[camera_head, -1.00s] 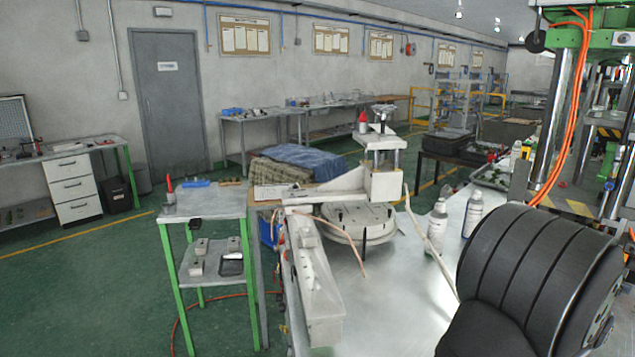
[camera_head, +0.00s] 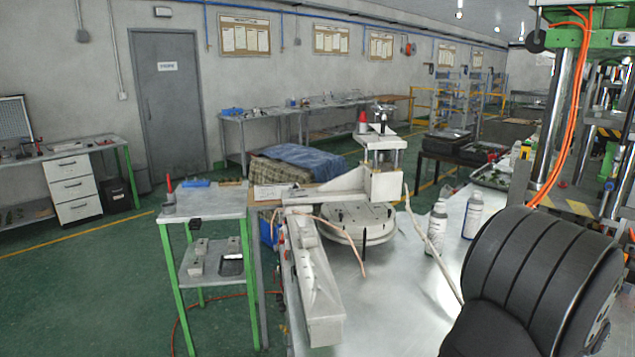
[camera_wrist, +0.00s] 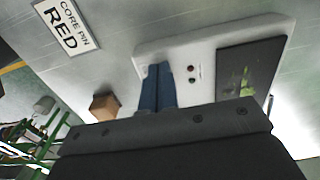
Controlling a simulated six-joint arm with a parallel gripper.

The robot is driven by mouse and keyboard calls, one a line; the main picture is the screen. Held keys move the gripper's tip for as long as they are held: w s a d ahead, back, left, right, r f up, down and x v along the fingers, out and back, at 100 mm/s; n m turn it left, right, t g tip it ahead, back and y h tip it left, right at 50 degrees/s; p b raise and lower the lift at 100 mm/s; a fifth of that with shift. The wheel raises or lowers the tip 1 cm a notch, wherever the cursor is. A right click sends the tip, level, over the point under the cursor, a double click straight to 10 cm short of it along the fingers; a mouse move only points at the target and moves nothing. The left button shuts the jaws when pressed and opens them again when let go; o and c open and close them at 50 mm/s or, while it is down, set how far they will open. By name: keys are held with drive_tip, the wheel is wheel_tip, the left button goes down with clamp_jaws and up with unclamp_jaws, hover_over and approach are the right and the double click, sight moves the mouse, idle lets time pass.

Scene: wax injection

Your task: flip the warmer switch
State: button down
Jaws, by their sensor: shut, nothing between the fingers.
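In the wrist view, a white rounded unit (camera_wrist: 212,55), which looks like the warmer, lies on a light grey surface. It has a dark plate (camera_wrist: 252,62) with green bits on it. Beside the plate are a small red dot (camera_wrist: 191,68) and a dark green dot (camera_wrist: 191,79); I cannot tell whether either is the switch. My gripper (camera_wrist: 159,68) shows as two blue fingers, shut together and empty. The fingertips overlap the white unit's edge in the picture, left of the dots; contact cannot be told. In the head view my gripper is out of sight.
A "CORE PIN RED" sign (camera_wrist: 67,29) and a brown block (camera_wrist: 104,106) lie left of my fingers in the wrist view. In the head view, the metal bench (camera_head: 385,290) holds a white press (camera_head: 371,185) and two bottles (camera_head: 473,214). A green-framed machine (camera_head: 556,100) stands at right.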

drive_tip(key=shift+f, duration=0.35)
drive_tip(key=shift+r, duration=0.1)
wheel_tip(320, 180, up, 7)
idle(0.8)
wheel_tip(320, 180, down, 7)
drive_tip(key=shift+f, duration=0.1)
idle(0.6)
drive_tip(key=shift+r, duration=0.2)
